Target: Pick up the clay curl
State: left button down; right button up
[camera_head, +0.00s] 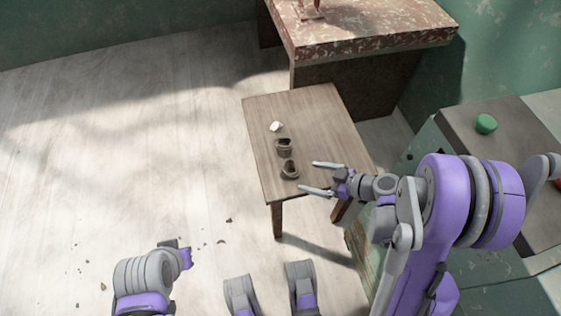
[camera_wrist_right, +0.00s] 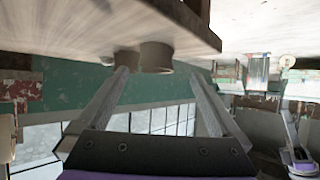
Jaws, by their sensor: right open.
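Two brown, hollow, ring-like clay curls stand on the small wooden table (camera_head: 262,107). The nearer curl (camera_head: 290,170) is close to the front edge, and the farther curl (camera_head: 284,146) is just behind it. My right gripper (camera_head: 309,177) is open and empty, just right of the nearer curl, its fingers pointing left toward it. The upside-down right wrist view shows one curl (camera_wrist_right: 157,57) ahead between the fingers and another (camera_wrist_right: 126,59) beside the left fingertip. Contact cannot be told. My left gripper (camera_head: 183,256) is low at the left, away from the table; its jaws are unclear.
A small white lump (camera_head: 276,127) lies behind the curls. A red, worn bench (camera_head: 360,27) stands behind the table. A green cabinet (camera_head: 455,140) with a green knob (camera_head: 486,124) stands at right. Crumbs (camera_head: 222,241) lie on the floor. The table's left side is clear.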

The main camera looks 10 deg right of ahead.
aim_at(300, 173)
jog(key=shift+w+a+f, duration=0.35)
jog(key=shift+f, duration=0.05)
jog(key=b+x, duration=0.2)
jog(key=x, duration=0.4)
jog(key=shift+w+d+f, duration=0.1)
jog(key=shift+w, duration=0.1)
jog(key=c, duration=1.4)
